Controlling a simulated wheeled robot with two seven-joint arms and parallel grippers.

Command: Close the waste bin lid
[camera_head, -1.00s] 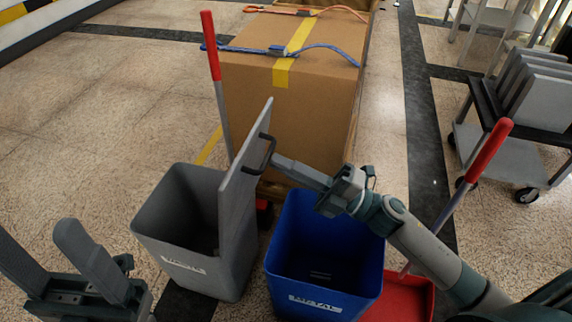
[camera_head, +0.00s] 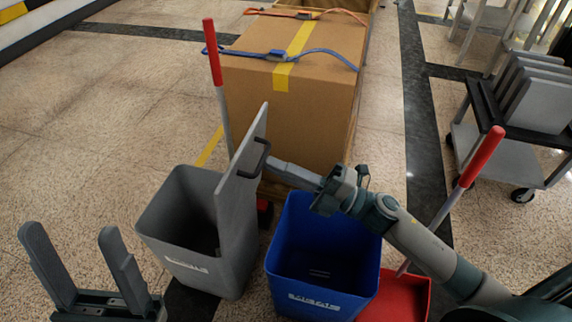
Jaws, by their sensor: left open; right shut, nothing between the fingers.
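The grey waste bin (camera_head: 180,262) stands open on the floor left of centre. Its grey lid (camera_head: 238,180) is raised steeply along the bin's right side, with a dark handle (camera_head: 262,158) on its right face. My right gripper (camera_head: 272,163) is shut, its fingers at the handle; I cannot tell whether they touch the handle or the lid. My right arm reaches over the blue bin. My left gripper (camera_head: 85,265) is open and empty at the lower left, left of the grey bin.
A blue open bin (camera_head: 318,280) stands right of the grey bin. A red dustpan (camera_head: 405,298) with a red-handled stick (camera_head: 482,157) is beside it. A strapped cardboard box (camera_head: 290,110) and another red-handled stick (camera_head: 212,52) stand behind. A trolley (camera_head: 500,140) is at the right.

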